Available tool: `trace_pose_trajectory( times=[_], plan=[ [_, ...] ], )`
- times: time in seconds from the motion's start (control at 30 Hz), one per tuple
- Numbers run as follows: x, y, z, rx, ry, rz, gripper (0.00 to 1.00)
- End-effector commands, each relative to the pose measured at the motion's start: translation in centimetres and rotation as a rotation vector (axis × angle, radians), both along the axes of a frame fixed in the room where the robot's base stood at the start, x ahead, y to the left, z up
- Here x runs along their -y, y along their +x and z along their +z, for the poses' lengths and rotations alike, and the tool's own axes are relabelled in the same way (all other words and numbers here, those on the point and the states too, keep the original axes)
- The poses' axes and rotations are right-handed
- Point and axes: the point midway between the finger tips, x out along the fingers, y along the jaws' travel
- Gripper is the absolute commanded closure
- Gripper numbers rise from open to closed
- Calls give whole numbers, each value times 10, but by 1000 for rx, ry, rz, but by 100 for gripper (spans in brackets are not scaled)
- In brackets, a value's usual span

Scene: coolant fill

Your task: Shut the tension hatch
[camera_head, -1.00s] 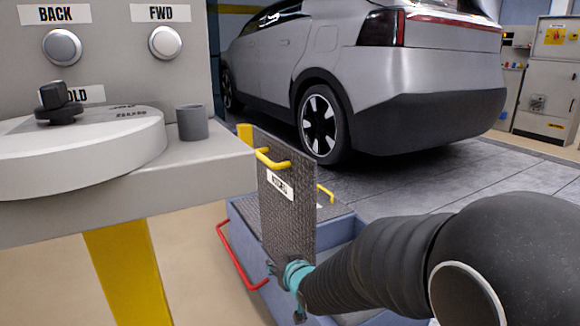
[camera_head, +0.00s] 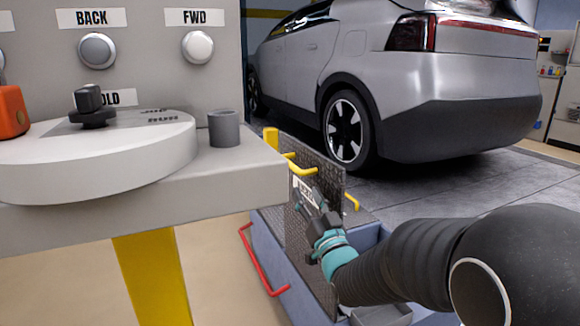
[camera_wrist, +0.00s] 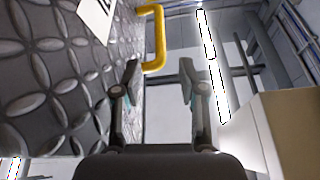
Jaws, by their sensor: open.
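A grey diamond-plate hatch (camera_head: 332,186) stands upright, raised over a blue box (camera_head: 264,232) in the floor. It has a yellow handle (camera_head: 299,166) near its top edge and a white label, partly covered by my gripper, whose text I cannot read. My gripper (camera_head: 308,198) is open and empty, in front of the plate just below the handle. In the wrist view the diamond plate (camera_wrist: 62,95) fills the left side. The yellow handle (camera_wrist: 158,40) lies just beyond the fingertips (camera_wrist: 159,67), apparently not between them.
A grey console (camera_head: 235,185) with BACK (camera_head: 97,50) and FWD (camera_head: 198,47) buttons and a round dial stands at left, close to the hatch. A red rail (camera_head: 258,258) runs along the box. Another yellow handle (camera_head: 352,202) shows behind the hatch. A silver car (camera_head: 430,80) stands behind.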

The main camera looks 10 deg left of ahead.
Motion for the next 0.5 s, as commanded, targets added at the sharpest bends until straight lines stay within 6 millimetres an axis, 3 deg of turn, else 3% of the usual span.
trace_pose_trajectory(
  times=[0.5],
  plan=[
    [-47,70,35,-1,0,-1,59]
  ],
)
